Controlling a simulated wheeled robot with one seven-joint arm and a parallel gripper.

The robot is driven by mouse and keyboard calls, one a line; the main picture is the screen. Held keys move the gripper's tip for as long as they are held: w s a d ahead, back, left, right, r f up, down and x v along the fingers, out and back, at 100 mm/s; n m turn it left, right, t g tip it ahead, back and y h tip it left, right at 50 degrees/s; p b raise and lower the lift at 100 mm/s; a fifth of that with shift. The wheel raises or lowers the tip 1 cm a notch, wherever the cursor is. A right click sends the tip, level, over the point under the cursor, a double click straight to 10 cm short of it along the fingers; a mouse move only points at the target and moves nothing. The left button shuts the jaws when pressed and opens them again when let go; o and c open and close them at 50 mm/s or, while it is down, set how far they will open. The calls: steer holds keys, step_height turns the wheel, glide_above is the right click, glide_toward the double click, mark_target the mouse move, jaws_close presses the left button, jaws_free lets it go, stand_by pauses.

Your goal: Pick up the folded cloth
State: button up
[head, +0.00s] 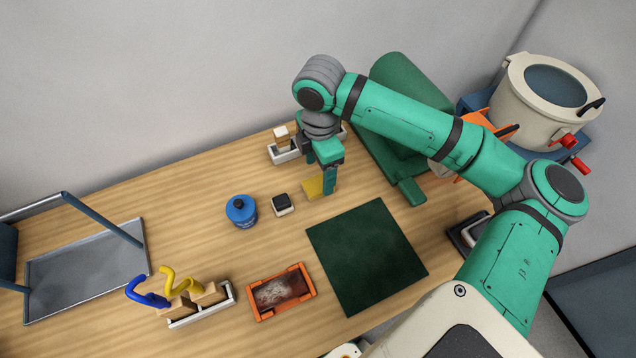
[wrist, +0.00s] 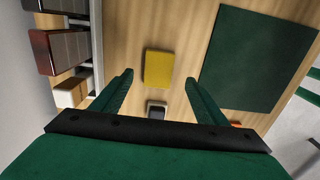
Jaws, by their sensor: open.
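The folded cloth is a small yellow rectangle (wrist: 158,69) lying flat on the wooden table in the wrist view. In the head view the yellow cloth (head: 313,188) is partly hidden behind my gripper's finger. My gripper (head: 329,192) points down beside it, above the table. In the wrist view my gripper (wrist: 158,80) has its two green fingers spread wide, with the cloth showing between and beyond the tips. The fingers appear apart from the cloth, and nothing is held. The exact height above the table is hard to tell.
A white rack (head: 284,153) with blocks is behind, and a green machine (head: 392,150) is at right.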

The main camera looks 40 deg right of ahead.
mark_target(320, 183)
steer(key=shift+w+f, duration=0.1)
steer(key=shift+f, duration=0.45)
steer(key=shift+d+f, duration=0.15)
steer(key=shift+f, duration=0.95)
steer(key=shift+d+f, duration=0.15)
steer(key=shift+f, duration=0.95)
steer(key=c, duration=1.1)
